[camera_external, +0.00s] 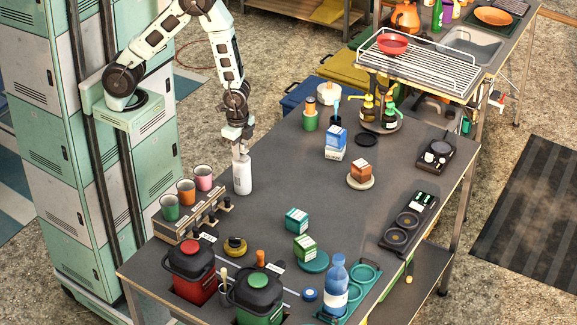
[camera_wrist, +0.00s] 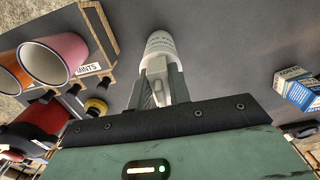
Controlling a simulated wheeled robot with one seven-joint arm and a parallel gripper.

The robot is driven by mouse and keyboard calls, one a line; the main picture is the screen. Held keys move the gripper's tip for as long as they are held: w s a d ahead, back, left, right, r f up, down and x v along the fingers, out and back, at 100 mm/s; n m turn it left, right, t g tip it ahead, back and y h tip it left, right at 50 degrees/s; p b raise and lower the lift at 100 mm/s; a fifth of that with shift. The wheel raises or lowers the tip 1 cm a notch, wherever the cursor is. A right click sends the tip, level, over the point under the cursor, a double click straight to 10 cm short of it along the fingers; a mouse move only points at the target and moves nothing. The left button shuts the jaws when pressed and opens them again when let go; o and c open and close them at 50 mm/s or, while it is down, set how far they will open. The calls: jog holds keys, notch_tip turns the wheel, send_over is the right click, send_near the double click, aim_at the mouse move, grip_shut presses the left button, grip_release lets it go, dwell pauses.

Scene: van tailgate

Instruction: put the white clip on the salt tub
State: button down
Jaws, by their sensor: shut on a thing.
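A white cylindrical tub (camera_external: 242,178), which I take to be the salt tub, stands upright on the grey table, right of the cup rack. It also shows in the wrist view (camera_wrist: 160,43), with print on it that I cannot read clearly. My gripper (camera_external: 241,147) points down directly above the tub's top. In the wrist view my gripper (camera_wrist: 160,88) is shut on a small pale piece, the white clip (camera_wrist: 158,95), between its fingers. The clip is at the tub's near end; I cannot tell if they touch. The fingers partly hide the clip and that end of the tub.
A wooden rack (camera_external: 186,226) with several cups (camera_external: 203,177) stands close left of the tub. Red (camera_external: 190,272) and green (camera_external: 258,296) canisters are at the front. A blue-and-white carton (camera_external: 336,142) stands behind, right.

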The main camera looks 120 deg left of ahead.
jog(key=shift+f, duration=0.15)
jog(key=c, duration=1.3)
grip_release()
